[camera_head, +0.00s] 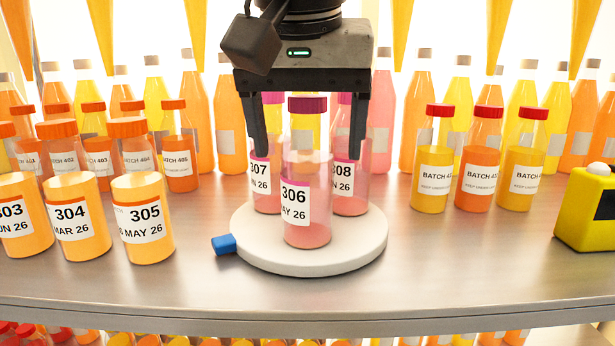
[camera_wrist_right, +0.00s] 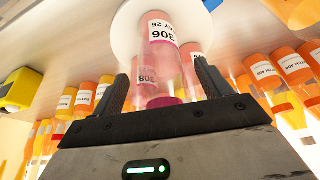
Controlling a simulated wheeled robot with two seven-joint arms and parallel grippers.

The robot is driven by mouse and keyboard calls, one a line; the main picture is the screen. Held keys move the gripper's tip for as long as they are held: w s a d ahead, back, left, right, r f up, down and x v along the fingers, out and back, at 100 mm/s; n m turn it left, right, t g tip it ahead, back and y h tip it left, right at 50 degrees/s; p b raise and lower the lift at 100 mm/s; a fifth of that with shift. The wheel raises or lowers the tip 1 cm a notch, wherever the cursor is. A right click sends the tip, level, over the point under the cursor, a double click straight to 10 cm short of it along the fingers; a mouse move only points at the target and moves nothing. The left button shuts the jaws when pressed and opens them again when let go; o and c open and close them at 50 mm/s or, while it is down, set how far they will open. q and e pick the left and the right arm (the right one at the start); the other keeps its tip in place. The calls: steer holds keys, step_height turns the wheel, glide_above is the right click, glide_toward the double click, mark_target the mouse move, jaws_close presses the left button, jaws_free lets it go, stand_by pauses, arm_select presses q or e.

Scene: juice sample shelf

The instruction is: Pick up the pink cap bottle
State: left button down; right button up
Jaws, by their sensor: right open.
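Three pink cap bottles with pink juice stand upright on a round white turntable (camera_head: 345,250). The front one is labelled 306 (camera_head: 305,205), with 307 (camera_head: 265,175) behind it to the left and 308 (camera_head: 350,180) behind it to the right. My right gripper (camera_head: 309,152) is open above the turntable, its fingers pointing down on either side of the 306 bottle's upper part. In the right wrist view, bottle 306 (camera_wrist_right: 158,60) shows between the open fingers (camera_wrist_right: 165,75), with no clear contact visible. My left gripper is out of view.
A blue tab (camera_head: 224,244) sticks out at the turntable's left edge. Orange-capped bottles 303, 304 (camera_head: 75,215) and 305 (camera_head: 145,220) stand left. The shelf's front strip (camera_head: 450,270) is clear.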

steer(key=shift+x, duration=0.95)
steer(key=shift+c, duration=0.4)
steer(key=shift+r, duration=0.15)
steer(key=c, duration=1.2)
steer(key=shift+o, duration=0.2)
